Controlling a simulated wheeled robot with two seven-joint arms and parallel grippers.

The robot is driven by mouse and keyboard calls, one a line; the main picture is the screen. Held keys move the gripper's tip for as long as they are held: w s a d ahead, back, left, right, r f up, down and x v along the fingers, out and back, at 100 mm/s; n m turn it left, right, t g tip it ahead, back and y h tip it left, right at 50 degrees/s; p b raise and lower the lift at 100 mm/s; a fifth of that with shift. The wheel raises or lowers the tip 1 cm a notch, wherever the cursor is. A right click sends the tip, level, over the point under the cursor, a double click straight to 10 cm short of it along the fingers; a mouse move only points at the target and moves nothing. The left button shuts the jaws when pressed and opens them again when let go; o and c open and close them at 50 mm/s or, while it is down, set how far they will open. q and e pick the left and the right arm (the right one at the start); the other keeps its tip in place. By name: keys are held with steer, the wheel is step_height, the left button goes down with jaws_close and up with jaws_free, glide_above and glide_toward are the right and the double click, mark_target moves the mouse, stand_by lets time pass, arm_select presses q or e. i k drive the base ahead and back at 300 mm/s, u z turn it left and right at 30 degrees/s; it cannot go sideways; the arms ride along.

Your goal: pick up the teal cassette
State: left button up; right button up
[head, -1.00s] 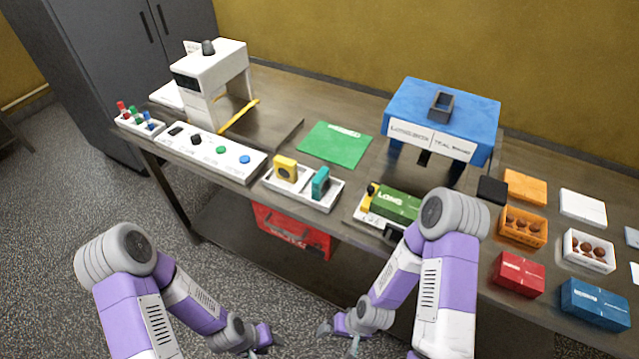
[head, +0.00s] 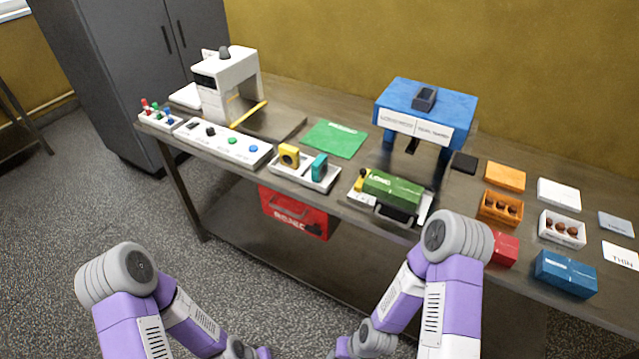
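The teal cassette (head: 319,167) stands upright in the right part of a white two-part tray (head: 322,186) near the front edge of the table. A yellow cassette (head: 289,156) stands in the left part of the same tray. My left gripper (head: 255,353) is at the bottom edge of the head view, low in front of the table, mostly cut off by the frame. My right gripper is at the bottom edge too, and its fingers are out of view. Both are well below and apart from the tray.
A white button panel (head: 222,142) lies left. A green mat (head: 336,138) lies behind. A red toolbox (head: 296,212) sits on the lower shelf. Boxes fill the right end.

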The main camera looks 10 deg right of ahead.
mark_target(318, 169)
steer(key=u, duration=0.95)
steer(key=i, duration=0.6)
steer(key=z, duration=0.8)
